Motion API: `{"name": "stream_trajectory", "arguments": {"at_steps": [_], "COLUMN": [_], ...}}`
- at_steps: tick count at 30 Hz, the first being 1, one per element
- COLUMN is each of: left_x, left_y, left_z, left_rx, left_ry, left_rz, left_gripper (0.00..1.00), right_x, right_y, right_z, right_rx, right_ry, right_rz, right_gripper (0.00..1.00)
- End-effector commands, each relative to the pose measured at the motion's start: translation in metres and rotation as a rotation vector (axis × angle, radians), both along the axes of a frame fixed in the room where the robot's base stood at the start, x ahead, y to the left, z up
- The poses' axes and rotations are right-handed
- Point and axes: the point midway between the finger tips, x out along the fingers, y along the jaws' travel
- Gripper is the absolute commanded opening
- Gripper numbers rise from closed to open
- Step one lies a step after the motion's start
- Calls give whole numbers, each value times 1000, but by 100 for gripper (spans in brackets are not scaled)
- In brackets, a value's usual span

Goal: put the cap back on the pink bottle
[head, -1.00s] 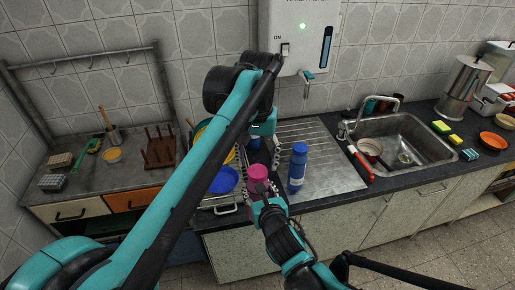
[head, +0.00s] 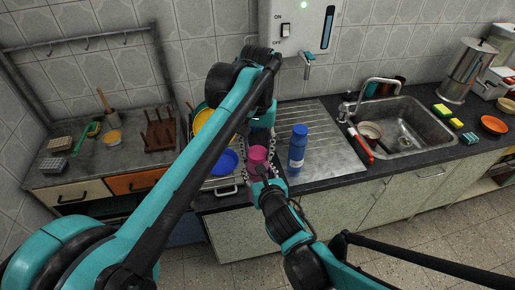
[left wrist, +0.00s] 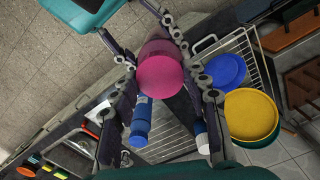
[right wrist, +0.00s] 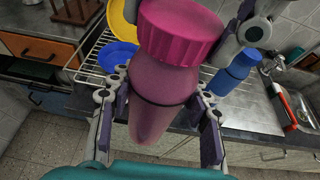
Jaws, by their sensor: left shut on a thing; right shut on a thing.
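The pink bottle (right wrist: 160,85) is upright in the right wrist view, held by my right gripper (right wrist: 158,108), whose fingers are at both sides of its body. The ridged darker pink cap (right wrist: 180,32) is over the bottle's mouth; no gap shows, but I cannot tell whether it is screwed down. My left gripper (left wrist: 162,68) is shut on the cap, whose round top (left wrist: 160,74) faces the left wrist camera. In the head view the cap (head: 258,153) is between the left fingers, above my right gripper (head: 264,183), in front of the counter.
A blue bottle (head: 298,150) stands on the steel drainboard (head: 335,150), right of the pink bottle. A wire rack with a blue bowl (head: 225,162) and a yellow plate (right wrist: 122,25) is on the left. The sink (head: 405,135) is further right.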

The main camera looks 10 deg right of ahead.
Motion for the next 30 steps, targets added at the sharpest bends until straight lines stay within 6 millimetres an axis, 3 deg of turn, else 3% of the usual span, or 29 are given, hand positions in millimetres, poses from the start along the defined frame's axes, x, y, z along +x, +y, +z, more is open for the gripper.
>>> {"name": "stream_trajectory", "arguments": {"at_steps": [4, 5, 7, 20, 30], "left_x": [0, 0, 0, 1, 2], "left_y": [1, 1, 0, 0, 0], "left_z": [0, 0, 0, 9, 77], "left_rx": [1, 1, 1, 1, 1], "left_ry": [0, 0, 0, 0, 0], "left_rz": [2, 2, 2, 2, 2], "left_gripper": [11, 53, 69, 69, 69], "right_x": [0, 0, 0, 0, 0], "right_y": [0, 0, 0, 0, 0], "right_z": [1, 1, 1, 1, 1], "right_rx": [0, -1, -1, 0, 1], "right_ry": [-2, -2, -2, -2, -2], "right_rz": [0, 0, 0, 0, 1], "right_gripper": [0, 0, 0, 0, 0]}}
